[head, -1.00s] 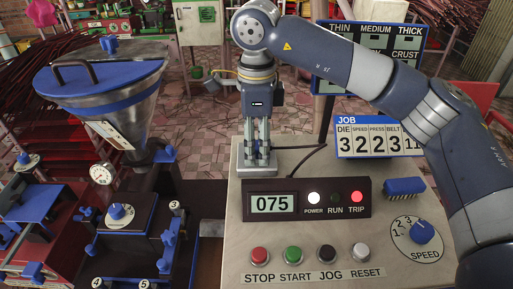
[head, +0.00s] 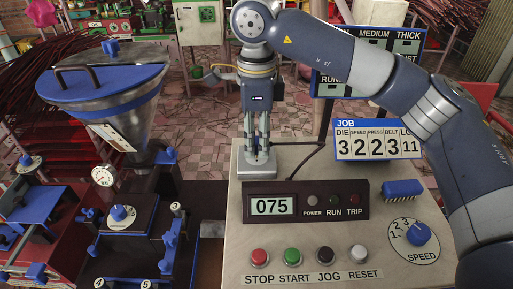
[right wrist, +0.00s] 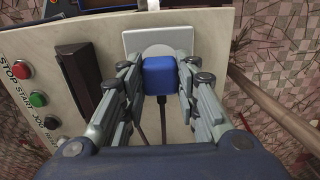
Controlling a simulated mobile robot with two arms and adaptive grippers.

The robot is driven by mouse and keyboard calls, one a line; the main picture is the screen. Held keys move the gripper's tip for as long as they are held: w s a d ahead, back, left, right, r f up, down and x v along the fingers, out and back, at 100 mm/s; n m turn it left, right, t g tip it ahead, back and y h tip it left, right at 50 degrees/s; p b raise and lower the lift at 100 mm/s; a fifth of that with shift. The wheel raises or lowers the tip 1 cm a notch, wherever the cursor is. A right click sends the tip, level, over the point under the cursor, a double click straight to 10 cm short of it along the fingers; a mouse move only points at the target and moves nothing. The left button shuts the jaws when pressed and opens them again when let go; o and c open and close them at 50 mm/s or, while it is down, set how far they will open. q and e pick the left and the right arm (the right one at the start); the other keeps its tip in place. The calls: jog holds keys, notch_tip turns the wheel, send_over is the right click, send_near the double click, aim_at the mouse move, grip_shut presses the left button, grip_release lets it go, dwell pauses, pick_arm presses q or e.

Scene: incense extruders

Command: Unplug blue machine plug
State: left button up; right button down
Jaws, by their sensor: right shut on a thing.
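The blue plug (right wrist: 159,76) sits between the fingers of my right gripper (right wrist: 159,67), with a dark cable hanging from it. My right gripper is shut on the plug. Behind the plug is a pale square socket plate (right wrist: 133,38) with a round grey face. The round face shows above the plug, but the gap between them is hard to judge. In the head view my right gripper (head: 257,145) points down over the socket at the panel's back edge, and its fingers hide the plug. The display (head: 272,207) reads 075. My left gripper is not in view.
The control panel (head: 345,215) carries STOP, START, JOG and RESET buttons, a SPEED knob (head: 418,233) and a blue block (head: 402,189). A JOB sign (head: 378,139) stands behind it. A hopper machine (head: 103,90) stands to the left.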

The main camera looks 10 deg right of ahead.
aim_at(257, 140)
jog(key=shift+r+p, duration=1.15)
jog(key=shift+r, duration=0.9)
